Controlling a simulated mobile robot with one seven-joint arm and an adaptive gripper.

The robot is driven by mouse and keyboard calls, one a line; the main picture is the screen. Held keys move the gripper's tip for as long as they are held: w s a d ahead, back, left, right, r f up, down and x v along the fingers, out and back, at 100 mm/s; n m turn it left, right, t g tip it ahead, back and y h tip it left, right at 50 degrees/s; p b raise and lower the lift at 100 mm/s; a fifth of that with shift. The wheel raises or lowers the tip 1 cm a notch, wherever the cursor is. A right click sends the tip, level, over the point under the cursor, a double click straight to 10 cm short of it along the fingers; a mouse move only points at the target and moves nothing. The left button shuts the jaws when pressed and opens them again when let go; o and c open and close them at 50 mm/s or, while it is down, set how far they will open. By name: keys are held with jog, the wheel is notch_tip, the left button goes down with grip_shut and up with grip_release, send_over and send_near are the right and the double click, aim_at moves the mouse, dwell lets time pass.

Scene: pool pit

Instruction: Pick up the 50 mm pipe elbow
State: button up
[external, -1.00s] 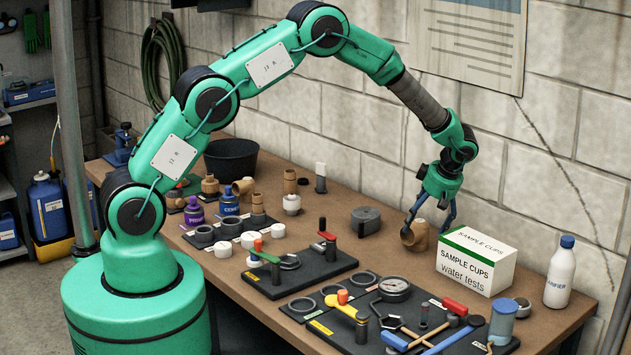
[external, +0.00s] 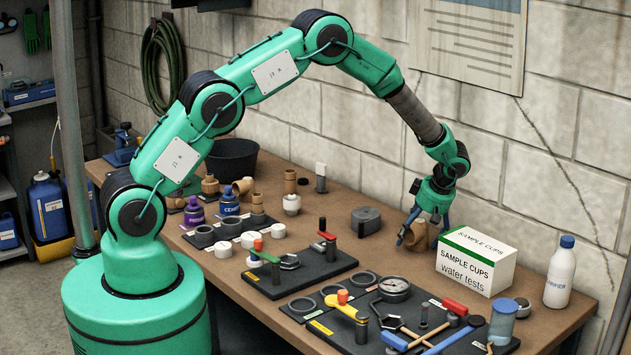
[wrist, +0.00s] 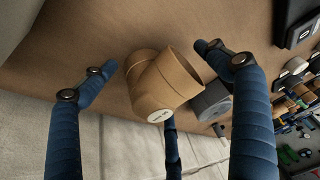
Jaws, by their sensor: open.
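The pipe elbow (external: 418,236) is a tan-brown bent fitting on the bench, left of the sample cups box. In the wrist view the elbow (wrist: 162,85) shows its open end and a pale round label. My gripper (external: 420,226) has come down over it, with blue fingers around it. In the wrist view my gripper (wrist: 155,70) is open, one finger on the left, one on the right and one behind at the lower middle. The elbow lies between the fingers; I see gaps at left and right. In the external view the fingers partly hide the elbow.
The sample cups box (external: 462,262) stands close on the right of the elbow. A grey round item (external: 366,219) lies to the left and also shows in the wrist view (wrist: 212,101). Black tool boards (external: 300,272) fill the front. The block wall (external: 530,130) is behind.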

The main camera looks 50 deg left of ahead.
aim_at(415, 223)
jog(key=c, duration=1.7)
jog(key=shift+r, duration=0.1)
jog(key=shift+c, duration=0.2)
jog(key=shift+r, duration=0.5)
jog(key=shift+s+r, duration=0.15)
jog(key=shift+r, duration=0.5)
jog(key=shift+s+r, duration=0.15)
jog(key=shift+r, duration=0.45)
jog(key=s, duration=0.5)
jog(key=s+a+r, duration=0.1)
jog(key=s, duration=0.9)
jog(key=shift+s+a+r, duration=0.15)
jog(key=shift+a, duration=0.25)
jog(key=shift+c, duration=0.2)
